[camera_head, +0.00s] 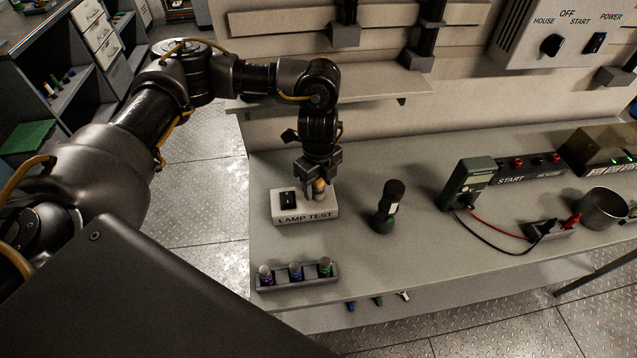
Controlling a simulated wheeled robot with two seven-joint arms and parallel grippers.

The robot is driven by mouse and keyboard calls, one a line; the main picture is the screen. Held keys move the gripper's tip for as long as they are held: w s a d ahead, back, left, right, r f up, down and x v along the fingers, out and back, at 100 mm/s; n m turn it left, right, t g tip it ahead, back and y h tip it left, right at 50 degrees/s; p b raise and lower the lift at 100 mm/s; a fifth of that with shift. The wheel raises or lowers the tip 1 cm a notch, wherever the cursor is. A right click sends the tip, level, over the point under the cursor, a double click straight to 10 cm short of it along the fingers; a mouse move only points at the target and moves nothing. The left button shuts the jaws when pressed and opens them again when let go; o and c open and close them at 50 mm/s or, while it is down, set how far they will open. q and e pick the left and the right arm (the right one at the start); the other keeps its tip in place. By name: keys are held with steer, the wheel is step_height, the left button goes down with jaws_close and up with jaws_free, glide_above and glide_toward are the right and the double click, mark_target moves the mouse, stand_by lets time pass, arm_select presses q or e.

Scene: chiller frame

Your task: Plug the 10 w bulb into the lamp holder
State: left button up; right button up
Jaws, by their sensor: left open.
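The lamp holder is a white box (305,206) marked LAMP TEST, with a black rocker switch on its left. A small bulb with an orange-yellow band (319,187) stands upright at its right side. My left gripper (318,190) points down over that bulb, its fingers open around it. The fingers partly hide the bulb, so I cannot tell how deep it sits or read its wattage. A grey rack (299,281) in front holds three upright bulbs: a purple-banded one (266,275), a blue-banded one (295,271) and a green-banded one (325,267). My right gripper is not in view.
A dark flashlight (387,206) stands right of the lamp holder. A green multimeter (468,184) with red and black leads and a metal cup (603,208) are farther right. A shelf (340,82) runs behind my left arm. The bench front right of the rack is clear.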

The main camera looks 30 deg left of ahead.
arm_select(q)
step_height(320, 180, up, 11)
steer(key=shift+f+b, duration=0.2)
steer(key=shift+b, duration=0.4)
stand_by(0.4)
